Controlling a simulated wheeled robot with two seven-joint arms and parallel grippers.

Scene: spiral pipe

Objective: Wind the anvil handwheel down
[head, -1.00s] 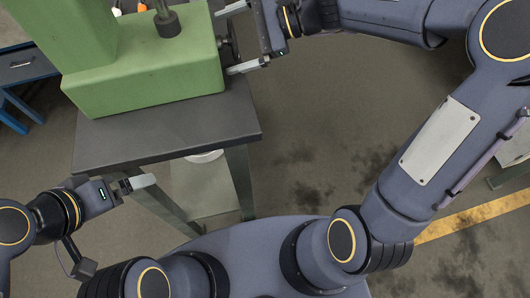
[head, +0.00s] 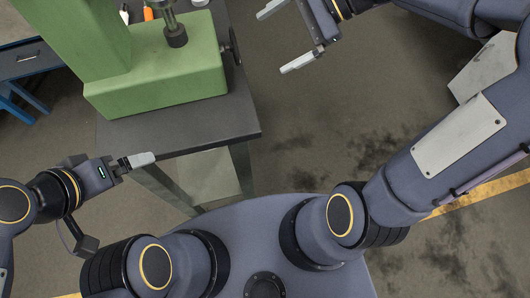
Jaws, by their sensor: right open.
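The green machine (head: 160,78) stands on a dark table. Its dark handwheel (head: 234,46) shows edge-on at the right side of the green base. A dark cylindrical anvil (head: 176,36) points down from a metal spindle above the base. My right gripper (head: 277,40) is open and empty, to the right of the handwheel and apart from it, with its two pale fingers spread. My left gripper (head: 143,160) is beside the table's front edge at the left, with a pale finger pointing right; its jaw gap does not show clearly.
The dark tabletop (head: 205,123) is bare in front of the machine. An orange-tipped item (head: 148,14) and a small white item (head: 200,3) sit behind it. A blue bench (head: 22,62) stands at far left. Floor right of the table is clear.

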